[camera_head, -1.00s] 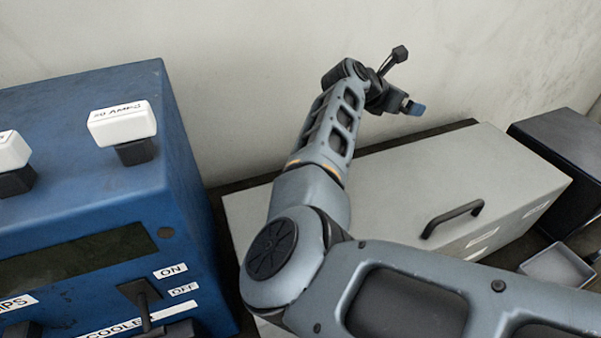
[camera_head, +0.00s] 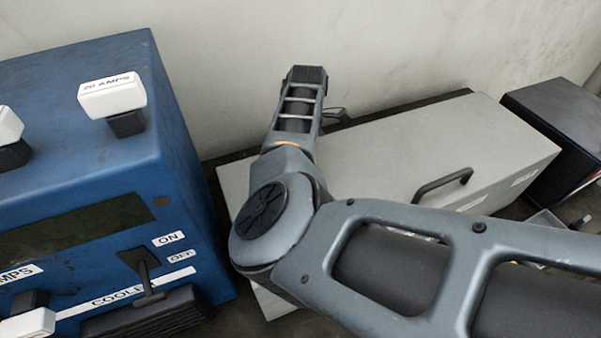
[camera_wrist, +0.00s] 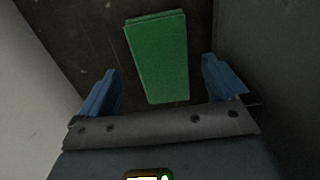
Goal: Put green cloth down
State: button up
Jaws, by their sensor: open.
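The green cloth (camera_wrist: 158,58) shows in the wrist view as a flat, folded rectangle on a dark surface. My gripper (camera_wrist: 162,82) is open, with one blue finger on each side of the cloth and a visible gap to both. The near end of the cloth lies between the fingers; how far the fingers are above it I cannot tell. In the head view my arm hides the gripper, and the cloth is not visible there.
A grey box (camera_head: 400,150) with a black handle stands beside my arm. A blue control box (camera_head: 80,130) with white-topped switches is at the left. A dark box (camera_head: 565,125) is at the right. A pale wall (camera_head: 400,40) runs behind.

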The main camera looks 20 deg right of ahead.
jog(key=shift+a+f, duration=0.1)
jog(key=shift+f, duration=1.8)
jog(key=shift+c, duration=0.5)
jog(key=c, duration=1)
